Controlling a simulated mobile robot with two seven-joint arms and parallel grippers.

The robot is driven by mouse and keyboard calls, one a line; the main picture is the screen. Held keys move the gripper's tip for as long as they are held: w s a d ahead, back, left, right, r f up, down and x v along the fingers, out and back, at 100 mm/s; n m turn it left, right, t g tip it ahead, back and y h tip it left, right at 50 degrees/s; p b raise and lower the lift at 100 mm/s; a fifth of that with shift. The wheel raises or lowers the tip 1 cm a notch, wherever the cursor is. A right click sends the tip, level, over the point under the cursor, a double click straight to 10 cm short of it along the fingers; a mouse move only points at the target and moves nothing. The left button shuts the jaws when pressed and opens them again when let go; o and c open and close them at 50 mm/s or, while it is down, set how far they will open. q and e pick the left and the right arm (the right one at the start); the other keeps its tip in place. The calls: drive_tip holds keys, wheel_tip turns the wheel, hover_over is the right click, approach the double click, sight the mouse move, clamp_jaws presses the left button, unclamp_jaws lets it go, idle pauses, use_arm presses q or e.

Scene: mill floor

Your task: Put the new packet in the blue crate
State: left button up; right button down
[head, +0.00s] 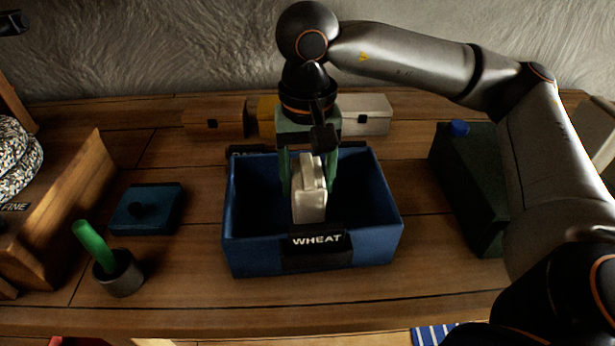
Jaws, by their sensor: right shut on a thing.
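The blue crate (378,244) stands on the wooden bench in the middle of the head view, with a black label reading WHEAT on its front. My right gripper (309,182) points down into the crate's opening, its green fingers shut on a pale packet (310,205). The packet is upright between the fingers, inside the crate's outline, close behind the front wall. I cannot tell whether its bottom touches the crate floor. The part of the crate I can see around it looks empty.
A dark green box with a blue cap (459,128) stands right of the crate. A blue flat box (146,208) and a grey cup with a green handle (119,273) are at left. Small boxes (367,115) stand behind. A wooden bin (70,210) is far left.

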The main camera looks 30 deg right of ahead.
drive_tip(key=shift+f, duration=0.1)
drive_tip(key=shift+c, duration=0.4)
unclamp_jaws()
drive_tip(key=shift+r, duration=0.25)
wheel_tip(320, 180, up, 11)
drive_tip(key=shift+f+p, duration=0.1)
drive_tip(key=shift+p, duration=1.15)
drive_tip(key=shift+r, duration=0.55)
